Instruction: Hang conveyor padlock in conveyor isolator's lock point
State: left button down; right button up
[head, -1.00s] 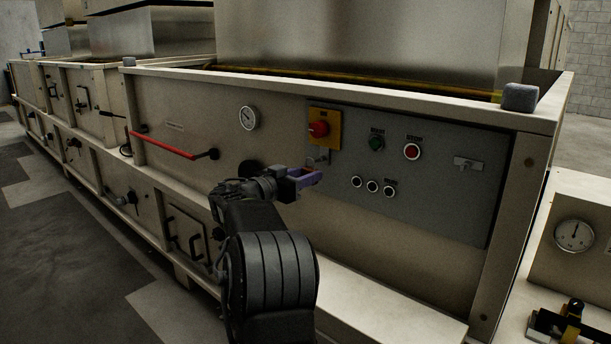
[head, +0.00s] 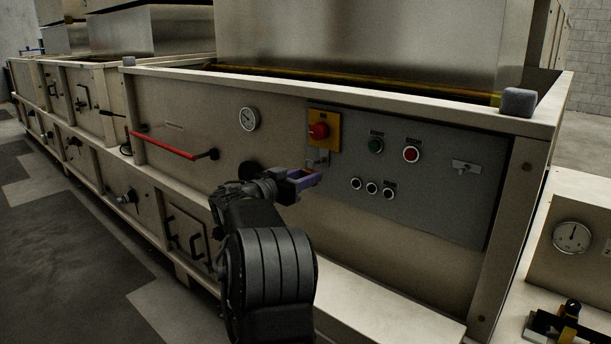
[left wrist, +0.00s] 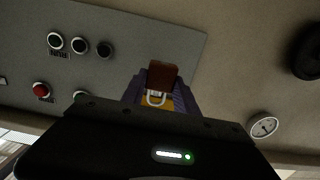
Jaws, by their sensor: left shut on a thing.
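The conveyor padlock (left wrist: 162,76) has a dark red-brown body and a pale shackle; in the left wrist view it sits between the purple fingers. My left gripper (head: 304,179) is shut on it, in front of the grey panel. The conveyor isolator (head: 319,130) is a red knob on a yellow plate at the panel's upper left. Its lock point appears to be the small metal tab (head: 317,158) just below the plate, a little above the gripper in the head view. Contact between padlock and tab cannot be made out. My right gripper is out of view.
The grey panel (head: 440,215) also carries green and red buttons, several small round buttons and a latch-like fitting (head: 466,166). A red lever (head: 165,146) and a gauge (head: 249,119) are left of it. A pale ledge (head: 390,315) runs below. Space before the panel's right half is clear.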

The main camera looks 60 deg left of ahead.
pick_arm(q)
jog(key=shift+w, duration=0.2)
dwell(0.4)
jog(key=shift+p+x, duration=0.4)
jog(key=shift+x, duration=0.9)
jog(key=shift+a+r, duration=0.1)
jog(key=shift+f, duration=0.35)
jog(key=shift+s+p, duration=0.1)
jog(key=shift+p, duration=0.45)
jog(key=c, duration=0.9)
grip_release()
